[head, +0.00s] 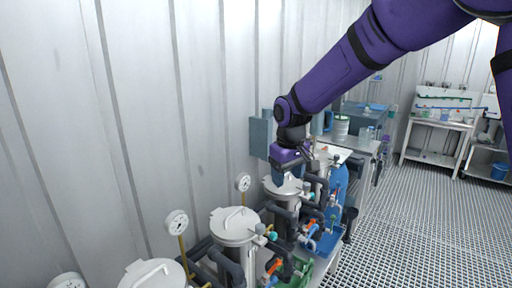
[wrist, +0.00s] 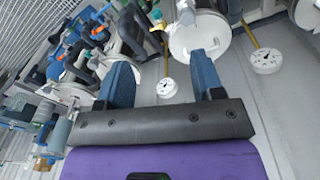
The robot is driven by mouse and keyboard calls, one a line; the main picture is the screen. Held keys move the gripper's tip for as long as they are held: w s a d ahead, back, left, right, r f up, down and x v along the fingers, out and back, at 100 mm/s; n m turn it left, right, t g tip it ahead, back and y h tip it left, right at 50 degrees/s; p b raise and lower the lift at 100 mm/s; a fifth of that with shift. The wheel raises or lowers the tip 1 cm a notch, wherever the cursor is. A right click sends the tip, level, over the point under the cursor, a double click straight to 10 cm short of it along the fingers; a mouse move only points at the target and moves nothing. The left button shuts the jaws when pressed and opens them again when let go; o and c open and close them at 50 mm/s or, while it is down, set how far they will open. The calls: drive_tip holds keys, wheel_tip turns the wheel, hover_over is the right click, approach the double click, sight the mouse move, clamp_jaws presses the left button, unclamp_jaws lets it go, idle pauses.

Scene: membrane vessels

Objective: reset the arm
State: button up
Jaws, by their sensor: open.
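My purple arm reaches in from the upper right in the head view. My gripper (head: 292,172) hangs above the farthest of the lidded steel vessels. In the wrist view my gripper (wrist: 163,72) shows two blue fingers spread wide apart with nothing held between them. A white pressure gauge (wrist: 167,88) shows between the fingers, beyond them. A round vessel lid (wrist: 200,35) lies beyond the right finger, which overlaps its lower edge. I cannot tell how far the fingers are from the lid.
More steel vessels (head: 234,226) with lids and gauges (head: 177,222) line the corrugated wall. Dark pipes and valves crowd their right side, near a blue cylinder (head: 339,184). A bench (head: 352,144) and a shelf table (head: 437,124) stand behind. The grated floor (head: 420,220) at right is clear.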

drive_tip(key=s+d+r+m+t, duration=0.2)
drive_tip(key=s+d+r+m, duration=0.1)
drive_tip(key=s+d+r, duration=1.05)
drive_tip(key=s+d+m+t, duration=0.1)
drive_tip(key=s+d, duration=0.3)
drive_tip(key=s, duration=0.4)
drive_tip(key=s+d+m+t, duration=0.1)
drive_tip(key=s+d, duration=0.3)
drive_tip(key=s, duration=0.5)
drive_tip(key=shift+s+f+m, duration=0.15)
drive_tip(key=shift+m, duration=0.65)
